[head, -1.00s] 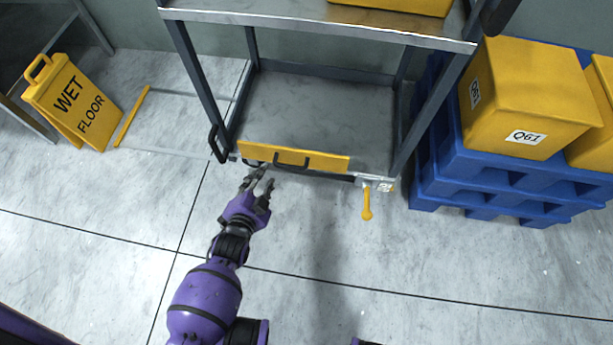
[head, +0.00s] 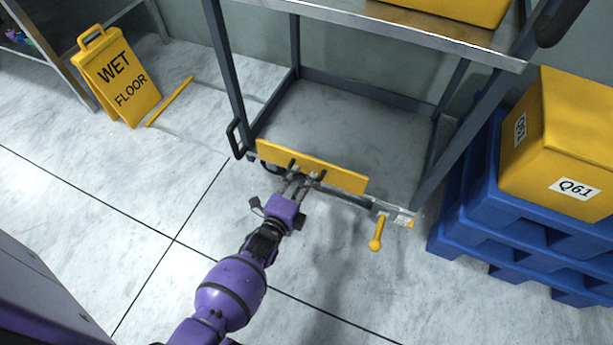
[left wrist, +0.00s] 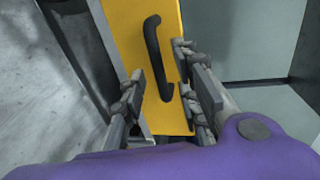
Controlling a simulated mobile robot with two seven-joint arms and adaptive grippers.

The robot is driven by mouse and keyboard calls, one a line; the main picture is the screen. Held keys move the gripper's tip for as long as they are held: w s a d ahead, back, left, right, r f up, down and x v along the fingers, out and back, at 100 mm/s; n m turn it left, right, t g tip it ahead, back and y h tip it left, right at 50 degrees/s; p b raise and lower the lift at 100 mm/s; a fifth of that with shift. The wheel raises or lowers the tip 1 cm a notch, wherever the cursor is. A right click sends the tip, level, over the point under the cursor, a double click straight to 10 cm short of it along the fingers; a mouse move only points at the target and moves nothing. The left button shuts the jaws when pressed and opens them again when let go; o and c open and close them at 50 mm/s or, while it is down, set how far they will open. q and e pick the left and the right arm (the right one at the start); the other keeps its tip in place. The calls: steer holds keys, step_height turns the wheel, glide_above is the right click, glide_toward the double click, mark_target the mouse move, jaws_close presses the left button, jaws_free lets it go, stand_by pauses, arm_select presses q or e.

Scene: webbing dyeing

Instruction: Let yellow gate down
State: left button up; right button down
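The yellow gate (head: 335,177) is a long flat bar along the front edge of the cart's lower shelf. It appears to stand up above that edge. Its black handle is partly covered by my fingers in the head view and shows clearly in the left wrist view (left wrist: 153,50). My left gripper (head: 298,177) is at the handle in front of the gate. In the left wrist view its fingers (left wrist: 162,88) are apart, one set on each side of the handle's near end, with gaps to it. I cannot tell whether they touch the gate. My right gripper is out of view.
A yellow lever (head: 377,234) hangs at the cart's front right corner. Blue pallets (head: 480,215) with yellow boxes (head: 560,145) stand to the right. A wet-floor sign (head: 118,80) stands at the left. The floor (head: 130,215) in front of the cart is mostly clear.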

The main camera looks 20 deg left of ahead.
arm_select(q)
steer(key=shift+b+x, duration=0.4)
steer(key=shift+x, duration=1.1)
jaws_close()
